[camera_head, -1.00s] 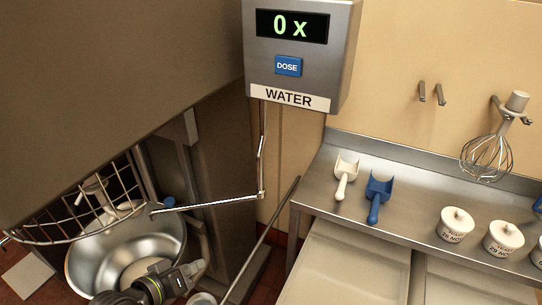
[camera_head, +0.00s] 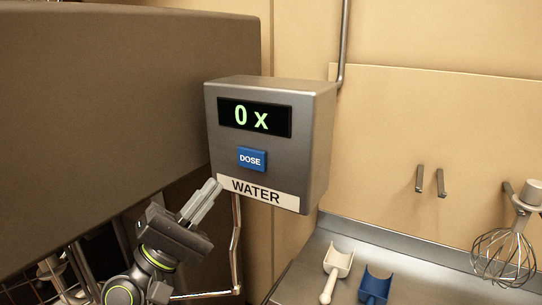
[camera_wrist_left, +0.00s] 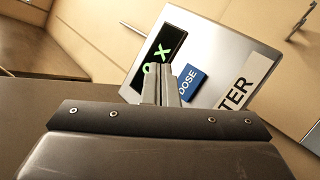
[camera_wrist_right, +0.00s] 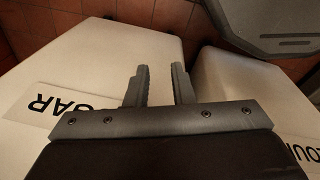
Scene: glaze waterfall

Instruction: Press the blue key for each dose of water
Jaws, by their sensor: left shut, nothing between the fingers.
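The grey water dispenser box (camera_head: 318,150) hangs on the wall with a lit display (camera_head: 254,118) reading "0 x". Its blue DOSE key (camera_head: 252,159) sits below the display, above a "WATER" label (camera_head: 258,190). My left gripper (camera_head: 212,188) is shut and empty, pointing up toward the box from below left of the key. In the left wrist view the blue key (camera_wrist_left: 190,83) shows just right of the shut fingertips (camera_wrist_left: 160,72), which overlap the display's edge. My right gripper (camera_wrist_right: 158,72) is open and empty above white bins.
A large grey machine body (camera_head: 110,110) fills the left. A bent water pipe (camera_head: 236,245) runs below the box. A white scoop (camera_head: 337,268) and a blue scoop (camera_head: 375,286) lie on the steel counter. A whisk (camera_head: 503,255) hangs at right. A "SUGAR" bin (camera_wrist_right: 70,85) stands below my right gripper.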

